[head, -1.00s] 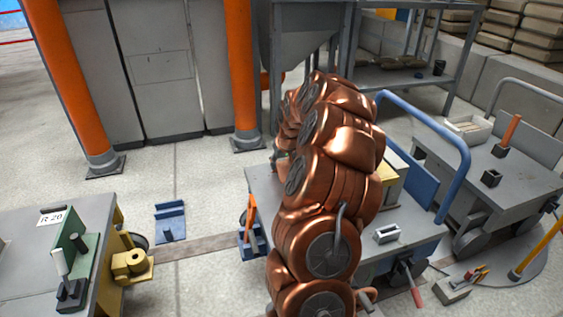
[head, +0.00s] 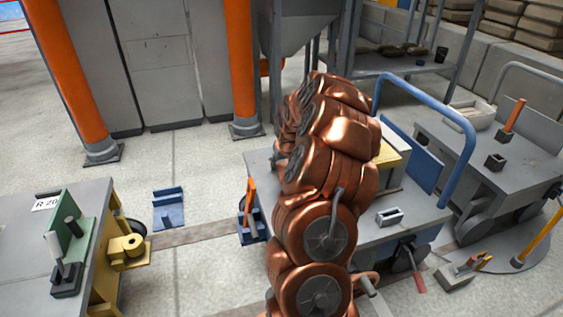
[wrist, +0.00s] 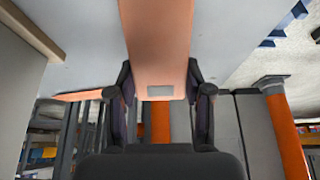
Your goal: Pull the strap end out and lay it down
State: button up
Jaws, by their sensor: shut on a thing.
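In the wrist view, a flat salmon-orange strap (wrist: 155,35) runs from the top edge down between the fingers of my gripper (wrist: 160,80). My gripper is shut on the strap end, with one dark finger at each side. A small grey rectangle shows on the strap close to the fingers. A grey surface (wrist: 75,40) lies behind the strap. The far end of the strap is out of the picture. In the head view my copper arm covers the middle, and my gripper and the held strap end are hidden behind it.
A grey cart (head: 420,222) with a blue rail (head: 468,150) stands beside my arm. A grey table (head: 35,255) with green and yellow fixtures is at left. A blue bracket (head: 168,212) lies on the open floor between. Orange columns (head: 75,90) stand behind.

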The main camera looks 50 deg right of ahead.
dwell(0.3)
jog(key=o, duration=1.5)
jog(key=shift+r, duration=0.2)
jog(key=v, duration=1.1)
jog(key=shift+r, duration=0.3)
jog(key=shift+s+a, duration=0.1)
